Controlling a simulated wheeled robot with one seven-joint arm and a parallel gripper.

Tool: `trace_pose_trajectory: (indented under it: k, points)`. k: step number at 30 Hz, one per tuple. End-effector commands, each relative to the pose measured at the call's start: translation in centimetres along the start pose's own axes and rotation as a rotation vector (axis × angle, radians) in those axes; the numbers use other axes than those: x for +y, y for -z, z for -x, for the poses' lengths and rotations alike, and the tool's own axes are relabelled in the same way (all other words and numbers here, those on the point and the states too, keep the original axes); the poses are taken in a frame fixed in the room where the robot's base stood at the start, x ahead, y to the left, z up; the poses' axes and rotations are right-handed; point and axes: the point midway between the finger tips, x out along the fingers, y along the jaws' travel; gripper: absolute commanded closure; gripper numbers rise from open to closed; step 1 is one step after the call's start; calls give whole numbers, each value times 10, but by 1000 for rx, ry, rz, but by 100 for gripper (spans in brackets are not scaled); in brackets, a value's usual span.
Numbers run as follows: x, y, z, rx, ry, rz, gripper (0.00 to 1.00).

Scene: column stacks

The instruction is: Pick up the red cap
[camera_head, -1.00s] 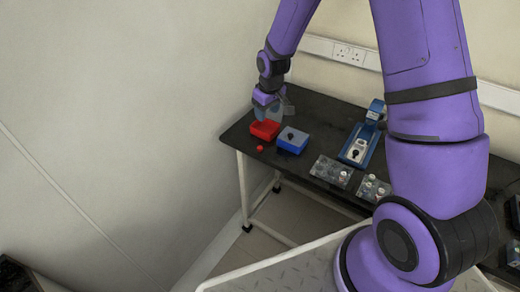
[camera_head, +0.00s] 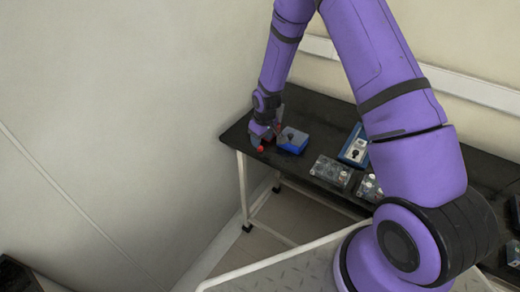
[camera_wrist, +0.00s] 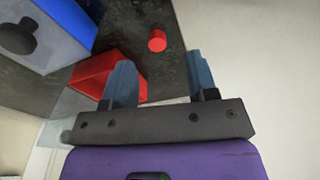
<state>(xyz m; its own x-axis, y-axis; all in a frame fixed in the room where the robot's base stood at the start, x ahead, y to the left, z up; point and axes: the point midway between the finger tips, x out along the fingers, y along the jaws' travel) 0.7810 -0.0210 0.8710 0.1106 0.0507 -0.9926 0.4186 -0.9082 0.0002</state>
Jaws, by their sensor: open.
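The red cap (camera_wrist: 157,40) is a small red cylinder on the dark table top. In the wrist view it lies beyond my fingertips, between the lines of the two fingers, and apart from them. In the head view the red cap (camera_head: 260,149) shows near the table's front left edge, just below my gripper (camera_head: 264,138). My gripper (camera_wrist: 161,72) is open and empty, with its two blue-grey fingers spread apart.
A red box (camera_wrist: 92,72) lies beside and partly behind the left finger. A blue box (camera_head: 292,141) with a dark knob stands just right of my gripper. The table edge is close by. Clear plates (camera_head: 331,172) and a blue device (camera_head: 355,147) stand further right.

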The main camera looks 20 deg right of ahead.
Motion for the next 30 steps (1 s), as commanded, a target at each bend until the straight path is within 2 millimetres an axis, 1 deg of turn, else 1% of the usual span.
trace_pose_trajectory:
  k: [9, 12, 15, 21, 22, 28, 29, 30]
  points:
    - [4, 4, -38, -3, 1, 1, 47]
    - [4, 4, -47, -2, 0, 0, 47]
    - [4, 4, -50, -2, 0, 0, 47]
    - [4, 4, -51, -1, 0, 0, 47]
    - [4, 4, -50, -1, 0, 0, 50]
    - [4, 4, -50, -1, 0, 0, 95]
    - [4, 4, -50, -1, 0, 0, 100]
    - [4, 4, -50, -1, 0, 0, 100]
